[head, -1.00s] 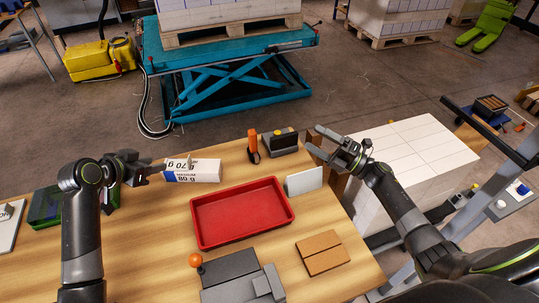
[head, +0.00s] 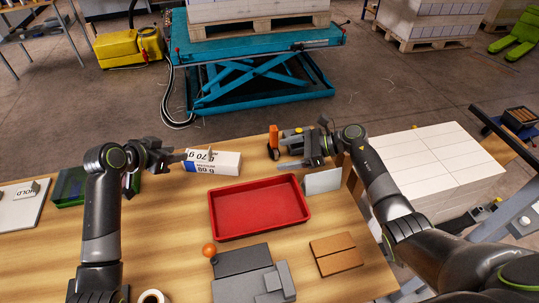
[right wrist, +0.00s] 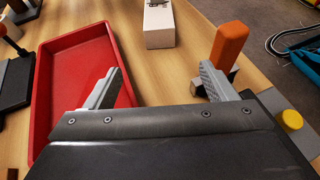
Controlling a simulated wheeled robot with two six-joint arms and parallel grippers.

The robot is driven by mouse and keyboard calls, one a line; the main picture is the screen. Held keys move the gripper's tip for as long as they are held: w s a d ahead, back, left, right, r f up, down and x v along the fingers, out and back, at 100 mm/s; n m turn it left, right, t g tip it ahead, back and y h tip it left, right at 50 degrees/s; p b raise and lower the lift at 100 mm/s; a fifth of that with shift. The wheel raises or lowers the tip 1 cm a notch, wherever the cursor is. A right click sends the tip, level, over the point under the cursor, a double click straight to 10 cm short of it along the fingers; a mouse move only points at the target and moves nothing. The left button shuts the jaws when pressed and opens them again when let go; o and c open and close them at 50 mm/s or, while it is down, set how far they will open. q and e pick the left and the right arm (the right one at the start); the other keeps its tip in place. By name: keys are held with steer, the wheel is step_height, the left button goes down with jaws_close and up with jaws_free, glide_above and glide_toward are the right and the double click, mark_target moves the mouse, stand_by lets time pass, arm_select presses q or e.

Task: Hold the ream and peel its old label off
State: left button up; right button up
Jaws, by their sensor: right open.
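The ream (head: 220,167) is a white pack with a blue band, lying near the table's far edge. It carries a printed 80 g label and an upside-down "70 g" label (head: 203,155) on top. My left gripper (head: 183,157) is at the ream's left end; whether its jaws are closed on it is too small to tell. My right gripper (head: 284,150) is open and empty, right of the ream, fingers pointing left. In the right wrist view the ream (right wrist: 159,30) lies beyond the open fingers (right wrist: 160,70), apart from them.
A red tray (head: 258,232) lies in front of the ream. An orange-handled tool (head: 273,142) stands close by my right gripper. A white upright plate (head: 323,181), brown blocks (head: 336,254) and a grey device with an orange knob (head: 243,260) are on the table.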

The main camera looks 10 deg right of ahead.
mark_target(240, 163)
steer(key=x, duration=1.7)
steer(key=shift+a+r, duration=0.1)
steer(key=shift+r, duration=0.05)
